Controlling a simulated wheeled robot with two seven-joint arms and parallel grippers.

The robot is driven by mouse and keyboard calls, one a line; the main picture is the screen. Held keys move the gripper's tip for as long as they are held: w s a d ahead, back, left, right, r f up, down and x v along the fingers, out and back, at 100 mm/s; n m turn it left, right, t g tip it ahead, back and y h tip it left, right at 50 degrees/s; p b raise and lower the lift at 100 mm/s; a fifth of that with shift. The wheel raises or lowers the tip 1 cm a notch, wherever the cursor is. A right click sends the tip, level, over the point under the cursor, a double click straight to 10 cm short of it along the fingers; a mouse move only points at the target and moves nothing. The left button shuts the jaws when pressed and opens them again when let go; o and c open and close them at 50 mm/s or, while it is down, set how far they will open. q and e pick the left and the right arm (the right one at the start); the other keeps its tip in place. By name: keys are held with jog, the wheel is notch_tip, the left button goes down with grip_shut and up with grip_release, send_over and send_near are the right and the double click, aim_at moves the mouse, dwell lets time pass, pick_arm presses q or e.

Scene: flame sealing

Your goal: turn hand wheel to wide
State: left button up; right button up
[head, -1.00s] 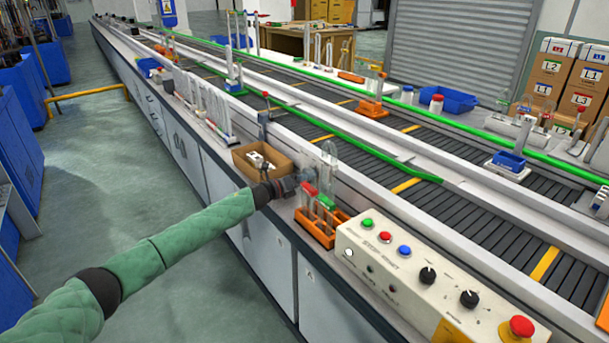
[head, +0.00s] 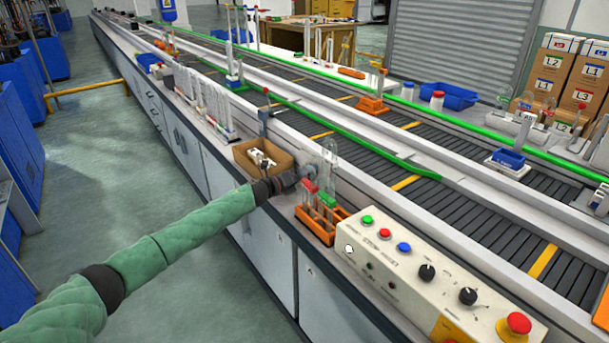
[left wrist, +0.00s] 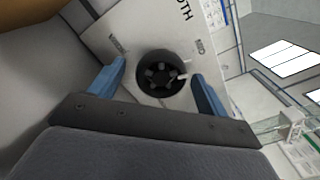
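The hand wheel (left wrist: 160,73) is a black round knob with a recessed, spoked face on a pale plate (left wrist: 125,30) in the left wrist view. A small white pointer sticks out from its right side. The plate has a small label on each side of the wheel and larger letters above, partly cut off. My left gripper (left wrist: 157,85) is open, with one blue finger on each side of the wheel and visible gaps. In the head view my left gripper (head: 308,178) is at the near conveyor side; the wheel cannot be made out there. My right gripper is out of view.
An orange rack (head: 318,222) with red- and green-capped tubes stands just right of my left gripper. A cardboard box (head: 262,160) is just behind it. A control box (head: 430,275) with buttons and knobs sits at front right.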

pick_arm(q)
jog(key=shift+s+a+f, duration=0.1)
jog(key=shift+s+a, duration=0.15)
jog(key=shift+a, duration=0.15)
jog(key=shift+b+v, duration=0.4)
jog(key=shift+v, duration=3.05)
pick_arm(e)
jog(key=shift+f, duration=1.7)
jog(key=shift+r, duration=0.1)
